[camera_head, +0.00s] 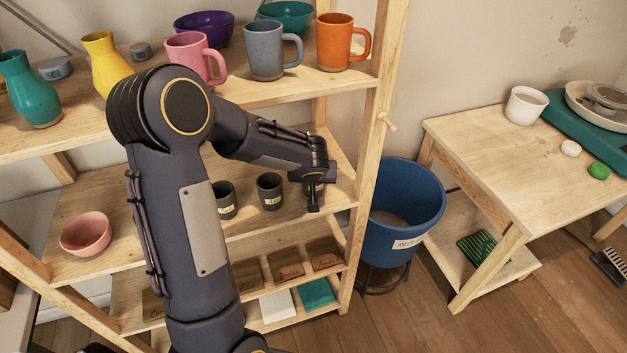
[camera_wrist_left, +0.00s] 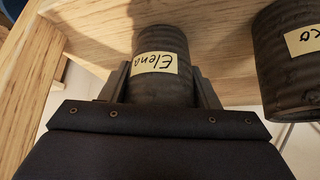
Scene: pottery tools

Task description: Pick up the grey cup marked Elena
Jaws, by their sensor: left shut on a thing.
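The dark grey cup marked Elena (camera_wrist_left: 163,45) is in the left wrist view, between the two fingers of my left gripper (camera_wrist_left: 161,84). The fingers are shut on its sides, and its cream label appears upside down. In the head view my left gripper (camera_head: 315,185) is at the right end of the middle shelf and hides this cup. I cannot tell whether the cup touches the shelf. My right gripper is in neither view.
A similar labelled cup (camera_wrist_left: 296,62) is close beside the held one. Two dark cups stand left of my gripper, the nearer one (camera_head: 269,191) apart from it. The shelf's right post (camera_head: 368,170) is close on the right. Mugs, including a grey-blue one (camera_head: 264,52), stand on the shelf above.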

